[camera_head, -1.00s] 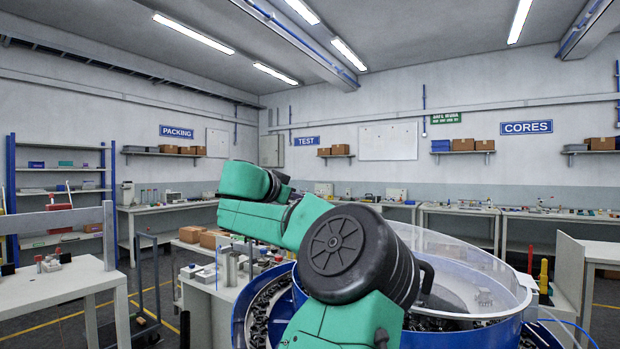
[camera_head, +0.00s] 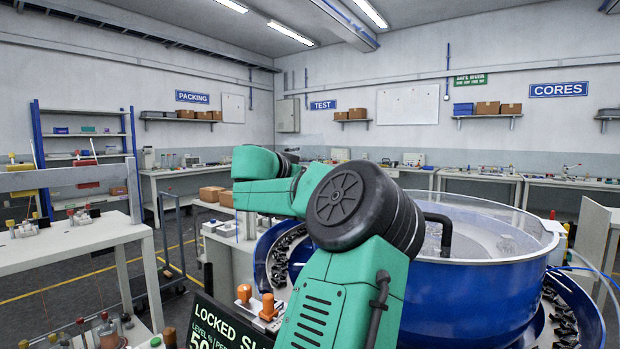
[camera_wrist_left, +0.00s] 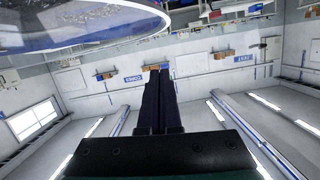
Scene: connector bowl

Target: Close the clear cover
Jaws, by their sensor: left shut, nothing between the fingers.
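The clear cover (camera_head: 500,225) is a round transparent sheet with a pale rim at the top of the big blue bowl (camera_head: 480,295), on the right of the head view. It looks close to level there; I cannot tell whether its rim touches the bowl all round. A dark curved bar (camera_head: 443,228) stands at its near left side, partly behind my green arm. In the left wrist view the clear cover (camera_wrist_left: 70,25) fills the upper left. My left gripper (camera_wrist_left: 158,78) is shut and empty, apart from the cover in that picture. The arm hides it in the head view. My right gripper is out of view.
A blue outer track with dark parts (camera_head: 562,315) curves around the bowl. An orange-knobbed fixture (camera_head: 258,300) and a dark sign (camera_head: 225,330) stand at the front. A white bench (camera_head: 75,240) is on the left.

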